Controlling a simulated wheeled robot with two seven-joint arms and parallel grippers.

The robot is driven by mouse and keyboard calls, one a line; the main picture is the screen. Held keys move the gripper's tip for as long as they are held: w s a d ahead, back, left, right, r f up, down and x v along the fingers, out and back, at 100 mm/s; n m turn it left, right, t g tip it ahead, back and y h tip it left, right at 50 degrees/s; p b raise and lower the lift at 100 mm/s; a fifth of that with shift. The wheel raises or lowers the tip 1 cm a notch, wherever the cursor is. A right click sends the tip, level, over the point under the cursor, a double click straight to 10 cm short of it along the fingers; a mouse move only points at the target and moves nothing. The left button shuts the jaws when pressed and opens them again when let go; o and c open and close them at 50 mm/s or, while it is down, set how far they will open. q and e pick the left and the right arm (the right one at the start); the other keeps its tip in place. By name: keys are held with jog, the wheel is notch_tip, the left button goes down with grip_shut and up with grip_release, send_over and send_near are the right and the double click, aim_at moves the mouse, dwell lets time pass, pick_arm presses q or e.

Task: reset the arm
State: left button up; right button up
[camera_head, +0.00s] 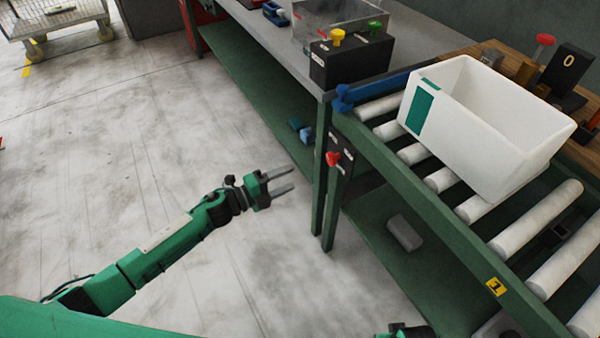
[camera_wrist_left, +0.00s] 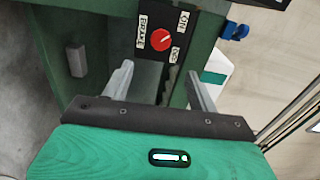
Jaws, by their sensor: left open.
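My left arm is green and reaches in from the left in the head view. Its gripper (camera_head: 283,182) is open and empty over bare floor, to the left of the bench leg. In the left wrist view the two grey fingers of the left gripper (camera_wrist_left: 164,88) are spread apart with nothing between them. Behind them is the bench frame with a red knob (camera_wrist_left: 161,40) on a labelled dark panel. The same red knob (camera_head: 332,158) shows in the head view. My right gripper cannot be made out; only a small dark and green part shows at the bottom edge.
A white bin (camera_head: 470,140) with a green patch sits on the roller conveyor (camera_head: 420,195) at the right. A black box (camera_head: 350,62) with yellow and green knobs stands on the bench. A wheeled cart (camera_head: 60,18) is far left. Floor around my left arm is clear.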

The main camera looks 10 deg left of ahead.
pick_arm(q)
jog(key=shift+s+a, duration=0.35)
jog(key=shift+a, duration=0.05)
